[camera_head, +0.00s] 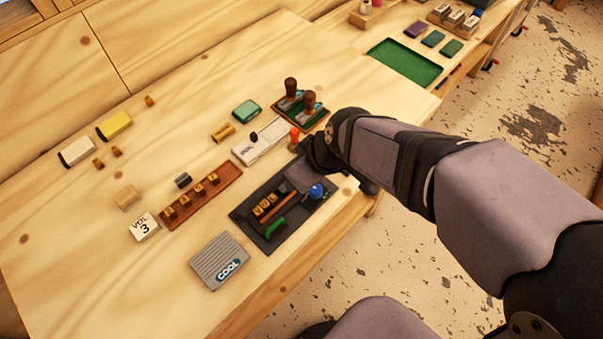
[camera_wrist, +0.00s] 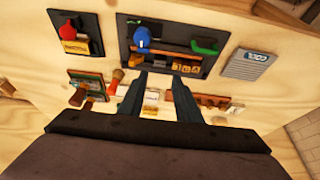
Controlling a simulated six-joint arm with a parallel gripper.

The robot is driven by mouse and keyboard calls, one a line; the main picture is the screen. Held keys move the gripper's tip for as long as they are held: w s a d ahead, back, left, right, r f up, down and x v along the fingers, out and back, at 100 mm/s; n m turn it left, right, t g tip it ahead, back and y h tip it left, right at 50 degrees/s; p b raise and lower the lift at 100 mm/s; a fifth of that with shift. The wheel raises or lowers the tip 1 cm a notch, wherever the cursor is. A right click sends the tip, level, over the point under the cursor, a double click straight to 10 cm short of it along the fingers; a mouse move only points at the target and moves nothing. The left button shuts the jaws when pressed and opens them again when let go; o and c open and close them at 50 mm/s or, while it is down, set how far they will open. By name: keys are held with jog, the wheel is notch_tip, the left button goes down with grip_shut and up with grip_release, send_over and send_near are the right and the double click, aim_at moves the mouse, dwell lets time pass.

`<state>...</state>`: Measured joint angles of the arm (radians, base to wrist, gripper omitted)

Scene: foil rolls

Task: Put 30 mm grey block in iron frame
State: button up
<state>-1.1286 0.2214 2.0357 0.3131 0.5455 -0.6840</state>
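The dark frame (camera_head: 243,214), which I take as the iron frame, lies flat near the table's front edge. It holds a row of lettered blocks (camera_head: 265,206), a brown strip, a green handle (camera_head: 275,228) and a blue knob (camera_head: 317,191). It also shows at the top of the wrist view (camera_wrist: 205,33). A small dark grey piece (camera_head: 183,180) lies behind the brown rack; I cannot tell whether it is the 30 mm block. My gripper (camera_wrist: 160,78) is open, with nothing seen between its fingers. In the head view it is partly hidden over the frame's right end.
The brown rack (camera_head: 230,175) of lettered pieces, a pale ruled holder (camera_head: 258,142) and a ridged "COOL" plate (camera_head: 219,262) surround the frame. Brown-handled tools (camera_head: 310,103) stand behind my gripper.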

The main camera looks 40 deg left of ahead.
jog(key=shift+d+r, duration=0.15)
jog(key=shift+r, duration=0.15)
jog(key=w+d+f+m+h, duration=0.1)
jog(key=w+d+m, duration=0.25)
jog(key=d, duration=0.35)
jog(key=w+d+f+m+t+h, duration=0.1)
jog(key=w+d+m, duration=0.1)
jog(key=w+d, duration=0.35)
jog(key=w+d+f+m+h, duration=0.1)
jog(key=w+d+m, duration=0.2)
jog(key=d, duration=0.6)
jog(key=s+d+f+m, duration=0.1)
jog(key=d+m, duration=0.3)
jog(key=d, duration=0.6)
jog(key=s+d+f+m+g+h, duration=0.1)
jog(key=s+d+m, duration=0.3)
jog(key=d, duration=0.6)
jog(key=shift+s+m+h, duration=0.2)
jog(key=shift+m+h, duration=0.1)
jog(key=shift+m, duration=0.45)
